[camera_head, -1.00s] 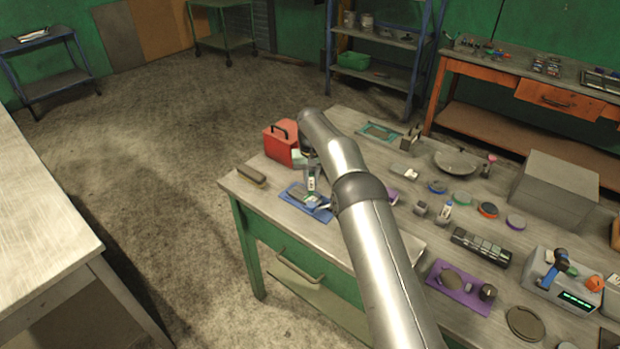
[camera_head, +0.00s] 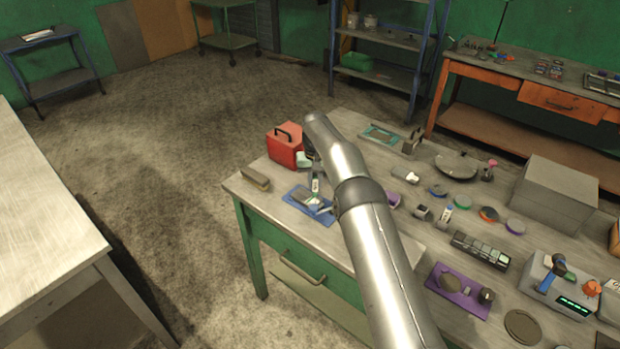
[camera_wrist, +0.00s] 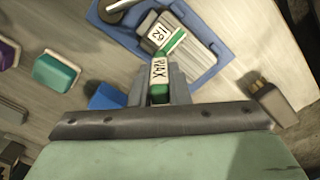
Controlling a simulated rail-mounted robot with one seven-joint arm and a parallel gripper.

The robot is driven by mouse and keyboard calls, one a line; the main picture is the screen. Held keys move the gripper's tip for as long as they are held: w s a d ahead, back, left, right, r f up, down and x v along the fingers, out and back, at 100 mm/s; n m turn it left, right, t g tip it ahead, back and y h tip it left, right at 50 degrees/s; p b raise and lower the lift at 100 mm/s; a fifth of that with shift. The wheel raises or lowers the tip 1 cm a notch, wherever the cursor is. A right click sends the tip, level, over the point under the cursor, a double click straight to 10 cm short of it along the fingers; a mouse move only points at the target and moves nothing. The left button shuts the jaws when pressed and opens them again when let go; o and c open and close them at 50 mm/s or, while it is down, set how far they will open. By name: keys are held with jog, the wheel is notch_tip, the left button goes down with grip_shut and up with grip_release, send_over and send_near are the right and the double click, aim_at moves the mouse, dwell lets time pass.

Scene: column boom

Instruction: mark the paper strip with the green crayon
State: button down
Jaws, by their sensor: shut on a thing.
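My gripper (camera_wrist: 160,88) is shut on a green crayon (camera_wrist: 159,68) with a white label, seen in the wrist view. In the head view the crayon (camera_head: 316,188) hangs roughly upright over a blue tray (camera_head: 325,217). The tray also fills the top of the wrist view (camera_wrist: 200,75). In it lies a grey block with a small white label (camera_wrist: 159,36) edged in green, just beyond the crayon's end. I cannot tell whether the crayon touches it. I cannot make out a paper strip for certain.
A red box (camera_head: 284,150) stands behind the tray, and a brown brush-like block (camera_head: 256,180) lies to its left near the table edge. Several small pots and a grey box (camera_head: 553,190) crowd the table to the right. The wrist view shows a teal block (camera_wrist: 55,73).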

notch_tip(320, 180, up, 6)
jog(key=shift+f+p, duration=0.1)
jog(key=shift+p, duration=1.1)
jog(key=shift+r, duration=1.1)
